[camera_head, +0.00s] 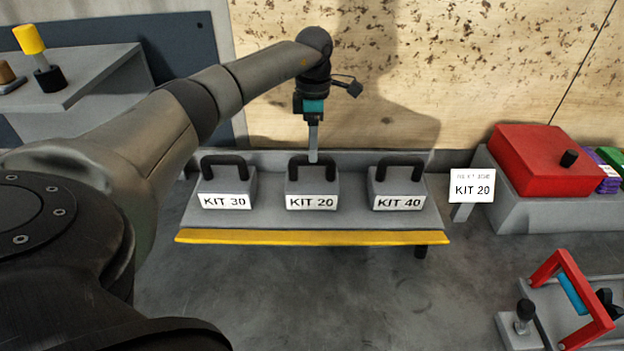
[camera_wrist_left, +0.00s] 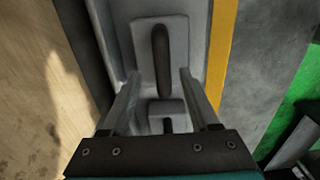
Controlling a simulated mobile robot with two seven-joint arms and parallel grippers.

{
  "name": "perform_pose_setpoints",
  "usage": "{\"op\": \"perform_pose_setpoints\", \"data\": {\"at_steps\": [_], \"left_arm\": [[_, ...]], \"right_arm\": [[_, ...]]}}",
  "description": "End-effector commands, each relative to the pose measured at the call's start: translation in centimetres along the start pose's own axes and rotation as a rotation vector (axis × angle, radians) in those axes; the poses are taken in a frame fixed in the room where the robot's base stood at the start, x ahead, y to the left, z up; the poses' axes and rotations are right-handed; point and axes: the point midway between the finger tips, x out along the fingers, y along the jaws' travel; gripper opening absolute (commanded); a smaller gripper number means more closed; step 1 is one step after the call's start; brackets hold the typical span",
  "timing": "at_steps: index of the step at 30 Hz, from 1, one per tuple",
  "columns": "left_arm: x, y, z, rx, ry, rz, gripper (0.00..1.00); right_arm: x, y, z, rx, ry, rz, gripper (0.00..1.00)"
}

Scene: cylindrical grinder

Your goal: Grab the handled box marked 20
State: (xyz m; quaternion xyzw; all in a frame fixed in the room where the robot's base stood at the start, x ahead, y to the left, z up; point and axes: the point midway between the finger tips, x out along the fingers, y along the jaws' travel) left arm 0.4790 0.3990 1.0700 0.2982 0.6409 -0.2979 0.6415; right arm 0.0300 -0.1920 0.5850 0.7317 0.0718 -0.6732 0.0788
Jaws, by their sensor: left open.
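The grey box marked KIT 20 (camera_head: 311,187) stands in the middle of a low stand (camera_head: 262,220), its black handle upright. My left gripper (camera_head: 313,158) points down, its tips at the top of that handle in the picture; the exact gap is unclear. In the left wrist view, the open, empty left gripper (camera_wrist_left: 160,75) has one finger either side of the line to a black-handled box (camera_wrist_left: 142,45). Its label is hidden there, but its position fits KIT 20. My right gripper is not in view.
The box marked KIT 30 (camera_head: 227,187) stands to the left and the box marked KIT 40 (camera_head: 397,188) to the right, with gaps between. A KIT 20 sign (camera_head: 472,187) and a red case (camera_head: 540,160) are further right. A wooden wall (camera_head: 420,70) rises behind.

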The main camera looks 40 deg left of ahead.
Motion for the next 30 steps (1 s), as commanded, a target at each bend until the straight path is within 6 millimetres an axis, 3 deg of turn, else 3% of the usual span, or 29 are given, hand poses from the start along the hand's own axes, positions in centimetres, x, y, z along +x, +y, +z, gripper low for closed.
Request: {"op": "perform_pose_setpoints", "data": {"at_steps": [12,20,30], "left_arm": [[5.0,-0.5,-0.3,0.0,0.001,-0.002,0.61],[5.2,-0.4,-0.3,0.001,0.0,0.0,0.61],[5.2,-0.4,-0.3,0.0,0.001,0.0,0.24]], "right_arm": [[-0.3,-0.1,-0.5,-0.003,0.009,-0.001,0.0],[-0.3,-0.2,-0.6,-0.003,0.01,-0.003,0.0],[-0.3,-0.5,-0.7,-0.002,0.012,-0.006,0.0]]}}
